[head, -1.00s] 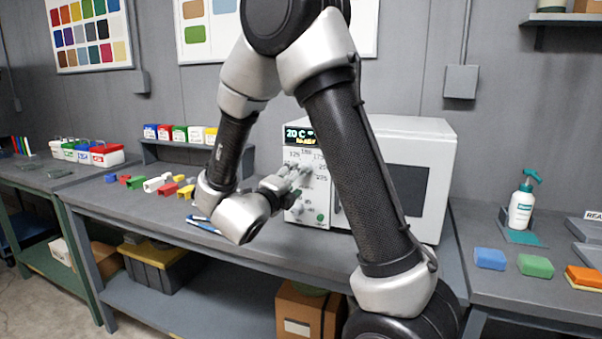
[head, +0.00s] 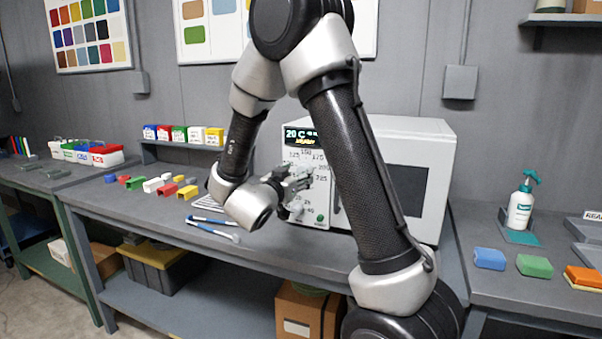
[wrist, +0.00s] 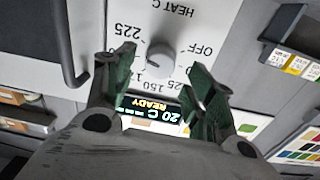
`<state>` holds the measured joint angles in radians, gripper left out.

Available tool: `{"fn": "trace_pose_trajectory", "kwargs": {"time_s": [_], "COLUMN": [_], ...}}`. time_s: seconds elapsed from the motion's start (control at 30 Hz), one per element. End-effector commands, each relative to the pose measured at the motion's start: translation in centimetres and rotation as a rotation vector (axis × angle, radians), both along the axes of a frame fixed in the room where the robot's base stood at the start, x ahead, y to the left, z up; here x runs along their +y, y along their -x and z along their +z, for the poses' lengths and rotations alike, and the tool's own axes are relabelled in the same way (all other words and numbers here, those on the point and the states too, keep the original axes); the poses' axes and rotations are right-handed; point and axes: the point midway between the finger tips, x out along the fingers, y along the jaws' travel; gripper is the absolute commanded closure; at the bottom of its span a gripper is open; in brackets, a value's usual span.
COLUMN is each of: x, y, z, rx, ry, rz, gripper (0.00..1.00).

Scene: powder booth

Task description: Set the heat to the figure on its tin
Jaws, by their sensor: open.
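The white oven (head: 432,135) stands on the bench with its control panel facing me. Its display (head: 301,136) reads 20 C and READY; it also shows upside down in the wrist view (wrist: 152,112). The grey heat knob (wrist: 161,58) sits on a dial marked HEAT C, with OFF, 150 and 225 legible around it. I cannot make out the knob's pointer. My gripper (head: 296,179) is open at the panel, its green-padded fingers on either side of the knob in the wrist view; contact is not clear. Small labelled tins (head: 183,134) stand on a rack; their figures are unreadable.
Coloured blocks (head: 158,184) and a blue-handled tool (head: 212,230) lie on the bench left of my arm. Labelled bins (head: 88,152) stand farther left. A spray bottle (head: 521,205) and sponges (head: 535,266) are at the right. A lower knob (head: 296,208) is close under my gripper.

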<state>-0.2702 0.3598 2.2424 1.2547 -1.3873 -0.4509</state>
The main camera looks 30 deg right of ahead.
Motion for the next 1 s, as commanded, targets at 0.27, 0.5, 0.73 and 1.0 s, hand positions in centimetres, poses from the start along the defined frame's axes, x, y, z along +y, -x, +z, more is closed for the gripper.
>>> {"fn": "trace_pose_trajectory", "kwargs": {"time_s": [0.27, 0.5, 0.73, 1.0], "x": [-2.5, -2.7, -2.7, -2.7], "y": [-1.8, -2.0, -2.0, -1.9], "z": [0.0, 0.0, 0.0, 0.0], "rx": [-0.001, 0.0, -0.002, -0.053], "ry": [-0.001, -0.001, -0.001, -0.041], "rz": [0.0, 0.001, 0.001, 0.001], "gripper": [0.45, 0.45, 0.8, 0.91]}}
